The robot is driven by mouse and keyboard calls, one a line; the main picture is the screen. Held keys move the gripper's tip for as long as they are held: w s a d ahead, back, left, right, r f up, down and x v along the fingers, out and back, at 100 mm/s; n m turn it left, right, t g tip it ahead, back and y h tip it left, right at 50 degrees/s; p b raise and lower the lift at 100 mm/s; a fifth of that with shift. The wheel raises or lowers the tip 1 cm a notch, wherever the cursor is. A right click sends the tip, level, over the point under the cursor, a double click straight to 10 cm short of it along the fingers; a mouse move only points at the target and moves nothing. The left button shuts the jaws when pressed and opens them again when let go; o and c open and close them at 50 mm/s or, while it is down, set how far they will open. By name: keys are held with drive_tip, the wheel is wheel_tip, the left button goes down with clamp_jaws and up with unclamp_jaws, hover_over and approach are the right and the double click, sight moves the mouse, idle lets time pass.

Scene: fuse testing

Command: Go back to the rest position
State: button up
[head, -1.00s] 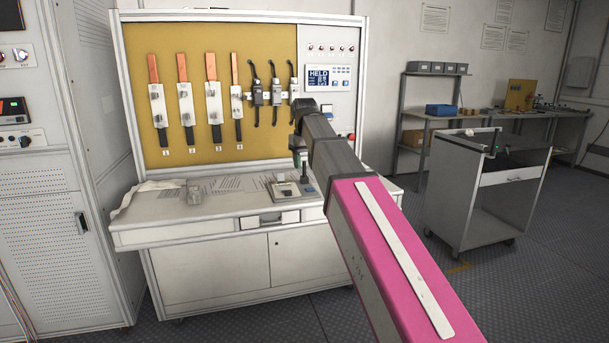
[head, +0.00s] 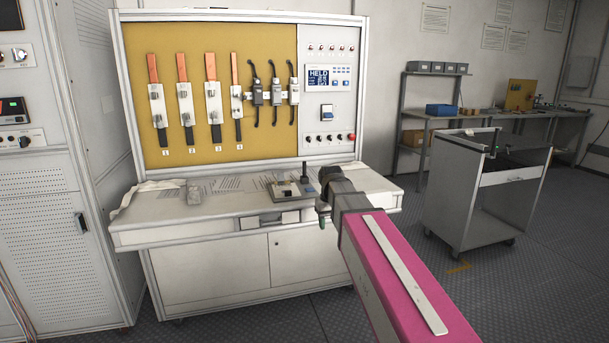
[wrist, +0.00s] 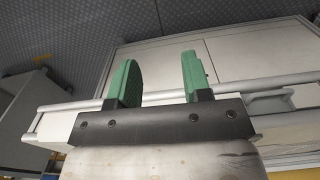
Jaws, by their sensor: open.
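My gripper (wrist: 160,82) shows in the wrist view with its two green fingers spread apart and nothing between them. In the head view my gripper (head: 322,217) is partly hidden by my wrist and hangs by the front edge of the bench, at its right half. The test bench (head: 150,232) stands in front of me with a yellow back panel (head: 190,110). A small device (head: 285,191) with a dark upright post sits on the worktop behind my gripper.
A clear glass-like object (head: 194,194) and papers lie on the worktop. A grey cart (head: 468,215) stands to the right, with a side table (head: 540,115) behind it. A tall cabinet (head: 60,210) closes off the left. The floor between bench and cart is free.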

drive_tip(key=s+d+f+m, duration=0.1)
drive_tip(key=s+d+f, duration=0.4)
drive_tip(key=f, duration=0.5)
drive_tip(key=s+d+f+m, duration=0.1)
drive_tip(key=s+d+f, duration=0.4)
drive_tip(key=s+f, duration=0.4)
wheel_tip(320, 180, down, 2)
drive_tip(key=shift+s+m, duration=0.3)
drive_tip(key=shift+m, duration=0.1)
